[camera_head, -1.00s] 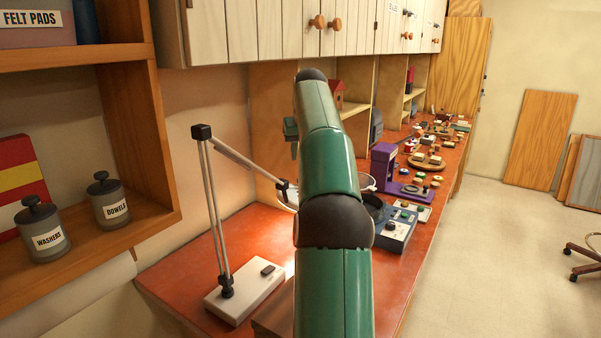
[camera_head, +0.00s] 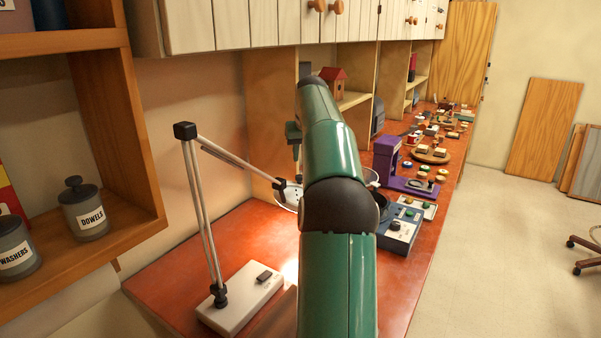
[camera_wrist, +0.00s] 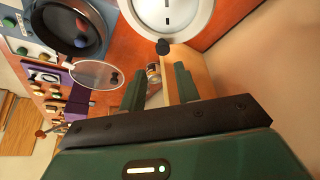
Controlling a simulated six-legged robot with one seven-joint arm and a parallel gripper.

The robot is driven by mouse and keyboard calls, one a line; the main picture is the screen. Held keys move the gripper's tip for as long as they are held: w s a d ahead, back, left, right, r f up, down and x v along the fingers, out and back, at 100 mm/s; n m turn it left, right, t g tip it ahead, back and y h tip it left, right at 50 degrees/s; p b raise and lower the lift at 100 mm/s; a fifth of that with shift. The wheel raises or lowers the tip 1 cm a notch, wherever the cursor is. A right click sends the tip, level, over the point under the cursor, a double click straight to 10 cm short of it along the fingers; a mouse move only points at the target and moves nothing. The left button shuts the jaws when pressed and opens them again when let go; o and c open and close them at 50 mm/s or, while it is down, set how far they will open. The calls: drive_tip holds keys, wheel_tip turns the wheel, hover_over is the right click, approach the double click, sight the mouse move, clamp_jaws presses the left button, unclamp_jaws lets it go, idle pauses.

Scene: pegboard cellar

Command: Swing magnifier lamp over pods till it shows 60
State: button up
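The magnifier lamp stands on a white base (camera_head: 238,300) on the red-brown bench, with a thin jointed arm (camera_head: 206,215) rising to a black elbow and sloping down right. Its pale round head (camera_head: 287,196) is partly hidden behind my green arm in the head view. In the wrist view the white head (camera_wrist: 172,14) shows at the top, cut off by the frame, with a black knob (camera_wrist: 162,46) near its rim. My gripper (camera_wrist: 160,88) is open, its two green fingers apart, just short of the knob and not visibly touching it. I cannot make out pods or a reading.
A blue-grey box with buttons (camera_head: 397,238) and a purple device (camera_head: 391,163) stand right of my arm. A clear round disc (camera_wrist: 97,74) lies near the fingers in the wrist view. Shelves with jars (camera_head: 84,212) are at left, cabinets above. The floor (camera_head: 500,260) at right is open.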

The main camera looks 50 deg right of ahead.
sight(299, 176)
drive_tip(key=x, duration=0.8)
drive_tip(key=shift+w+a, duration=0.2)
drive_tip(key=shift+w, duration=0.1)
drive_tip(key=shift+d+f, duration=0.15)
drive_tip(key=shift+f, duration=0.2)
drive_tip(key=shift+w+f, duration=0.1)
drive_tip(key=shift+c, duration=0.4)
clamp_jaws()
